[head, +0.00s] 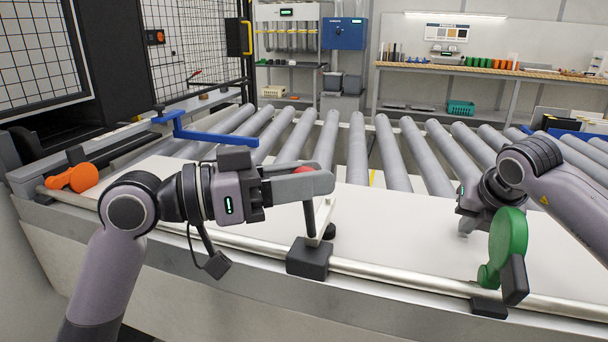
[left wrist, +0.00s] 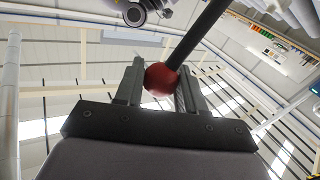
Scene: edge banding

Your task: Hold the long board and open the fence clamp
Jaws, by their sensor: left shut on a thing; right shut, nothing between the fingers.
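The fence clamp (head: 308,258) is a black block on the front rail, with a dark lever (head: 309,220) standing up to a red ball knob (head: 303,169). My left gripper (head: 312,182) is shut on the red knob; in the left wrist view the knob (left wrist: 161,79) sits between the two fingers (left wrist: 160,85), with the dark lever running up and right. The long board appears to be the white panel (head: 400,235) lying flat along the front. My right gripper (head: 465,228) is shut and empty, fingers pointing down at the panel; contact cannot be told.
A green round part (head: 508,240) stands at the front rail beside my right gripper. An orange part (head: 72,178) and a blue bar (head: 205,134) are at the left. Grey rollers (head: 357,150) lie behind the panel. The panel's middle is clear.

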